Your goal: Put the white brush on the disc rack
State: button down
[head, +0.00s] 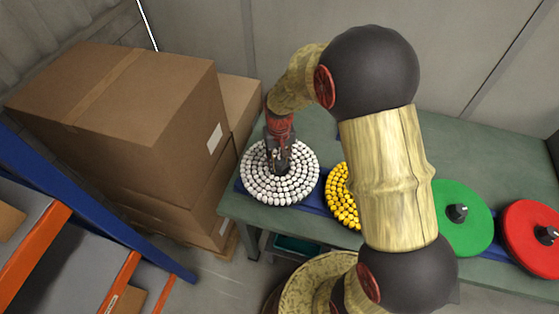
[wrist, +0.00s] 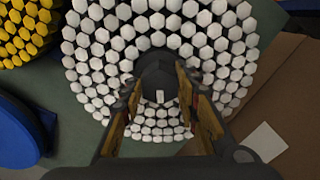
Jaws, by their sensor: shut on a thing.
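The white brush (head: 252,182) is a round disc covered with white bristle tufts around a dark hub. It is at the left end of the blue disc rack (head: 323,186) on the table, and I cannot tell whether it rests on the rack or hangs just above it. My gripper (head: 280,160) points down at its centre. In the wrist view my gripper (wrist: 162,100) is shut on the dark hub of the white brush (wrist: 195,40). The hub is partly hidden by the fingers.
A yellow brush (head: 341,197) sits right of the white one, partly behind my arm. A green disc (head: 461,220) and a red disc (head: 530,235) stand farther right. Stacked cardboard boxes (head: 130,110) rise close on the left. A blue round thing (wrist: 18,132) shows in the wrist view.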

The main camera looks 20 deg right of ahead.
jog(key=shift+f+b, duration=0.45)
jog(key=shift+f, duration=0.45)
dwell(0.5)
jog(key=c, duration=1.2)
grip_release()
jog(key=shift+c, duration=0.2)
jog(key=shift+s+f, duration=0.15)
notch_tip(320, 180, up, 12)
jog(key=shift+r, duration=0.1)
